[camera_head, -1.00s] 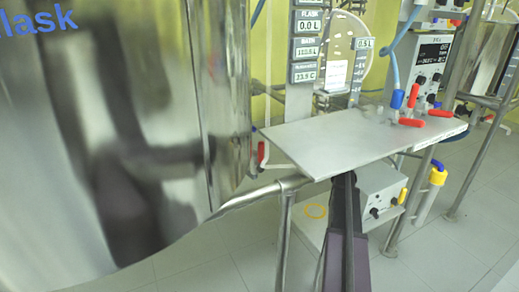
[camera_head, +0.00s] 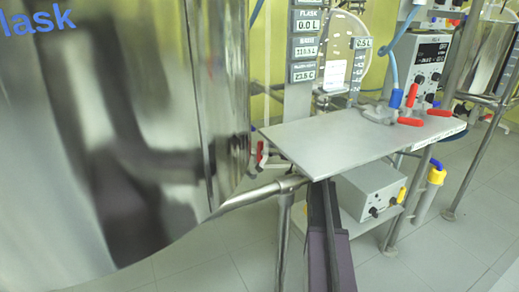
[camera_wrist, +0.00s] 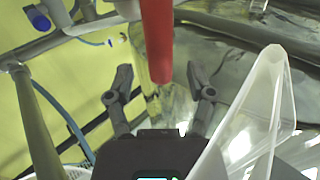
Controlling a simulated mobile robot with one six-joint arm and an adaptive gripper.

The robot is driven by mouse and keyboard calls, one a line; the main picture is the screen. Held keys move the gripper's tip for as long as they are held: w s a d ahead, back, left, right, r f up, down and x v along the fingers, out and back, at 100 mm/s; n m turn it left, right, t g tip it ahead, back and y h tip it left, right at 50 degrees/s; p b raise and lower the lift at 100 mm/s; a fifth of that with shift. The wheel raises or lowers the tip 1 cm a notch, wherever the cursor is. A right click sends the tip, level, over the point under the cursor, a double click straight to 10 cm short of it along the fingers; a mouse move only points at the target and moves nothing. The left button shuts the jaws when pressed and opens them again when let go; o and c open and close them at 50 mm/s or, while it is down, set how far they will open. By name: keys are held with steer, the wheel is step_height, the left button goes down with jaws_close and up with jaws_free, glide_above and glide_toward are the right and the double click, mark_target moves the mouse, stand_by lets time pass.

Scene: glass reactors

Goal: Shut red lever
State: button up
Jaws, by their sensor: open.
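In the wrist view my gripper (camera_wrist: 158,82) is open, its two dark fingers spread apart. A red lever (camera_wrist: 157,40) comes down from the top of the picture into the space between the fingertips. The fingers do not visibly touch it. In the head view a small red lever (camera_head: 261,153) is beside the shiny vessel, left of the grey shelf. Other red levers (camera_head: 412,95) are on the fittings at the shelf's right end. My gripper cannot be made out clearly in the head view; my arm passes under the shelf.
The large shiny vessel (camera_head: 140,140) fills the left. The flat grey shelf (camera_head: 340,140) lies above my arm. A metal tube frame (camera_head: 262,193) and a control box (camera_head: 370,190) are close by. A clear panel (camera_wrist: 262,115) stands right of my gripper.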

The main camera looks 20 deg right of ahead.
steer(key=shift+x, duration=1.5)
jaws_close()
